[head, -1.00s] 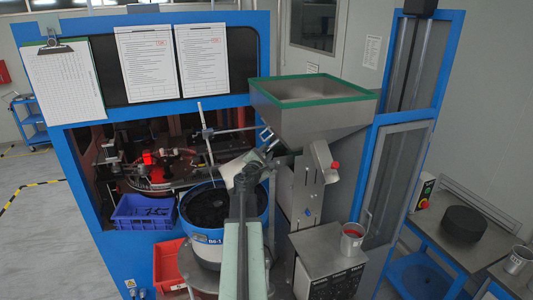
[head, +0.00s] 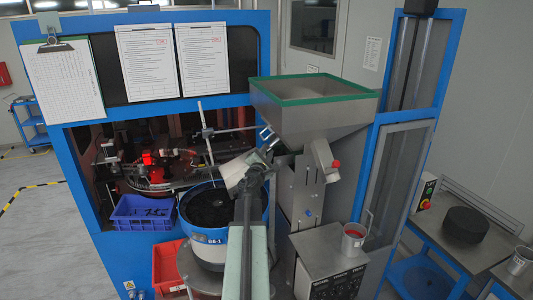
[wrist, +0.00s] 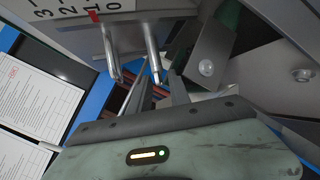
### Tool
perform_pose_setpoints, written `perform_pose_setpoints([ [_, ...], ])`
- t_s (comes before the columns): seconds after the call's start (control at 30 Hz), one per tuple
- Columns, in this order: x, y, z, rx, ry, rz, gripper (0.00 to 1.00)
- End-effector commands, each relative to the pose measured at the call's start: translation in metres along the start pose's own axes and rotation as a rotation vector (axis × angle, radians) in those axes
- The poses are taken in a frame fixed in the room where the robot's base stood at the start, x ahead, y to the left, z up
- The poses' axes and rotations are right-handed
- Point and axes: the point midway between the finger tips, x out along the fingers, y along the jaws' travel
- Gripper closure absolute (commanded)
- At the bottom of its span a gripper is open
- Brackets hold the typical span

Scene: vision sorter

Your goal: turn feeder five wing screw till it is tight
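I cannot pick out the wing screw for certain, and no label for feeder five is readable. In the head view my gripper (head: 265,146) is at the lower left of the steel hopper (head: 313,117), partly hidden by my own arm. In the wrist view two metal pins (wrist: 152,46) hang below a plate with a number scale (wrist: 97,17) and a red mark. A bracket with a round bolt head (wrist: 207,68) is to their right. The narrow grey parts in front of my gripper overlap the machinery, so its opening and any contact are unclear.
A bowl feeder (head: 212,236) stands below my arm, with a blue bin (head: 145,224) and red bin (head: 160,282) to its left. A steel control box (head: 330,262) carrying a mug (head: 352,243) stands to its right. The blue machine frame (head: 88,205) encloses the back.

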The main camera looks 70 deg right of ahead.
Motion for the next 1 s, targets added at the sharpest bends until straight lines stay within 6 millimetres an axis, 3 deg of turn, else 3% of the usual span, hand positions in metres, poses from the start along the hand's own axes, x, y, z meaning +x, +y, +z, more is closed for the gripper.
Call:
perform_pose_setpoints([
  [0.37,-0.003,0.0,0.0,-0.002,0.0,0.0,0.73],
  [0.47,-0.014,0.0,0.0,-0.002,0.0,0.001,0.73],
  [0.8,-0.076,-0.001,0.0,-0.001,0.001,0.001,0.73],
  [1.0,-0.079,0.0,0.0,-0.002,0.0,0.0,0.73],
])
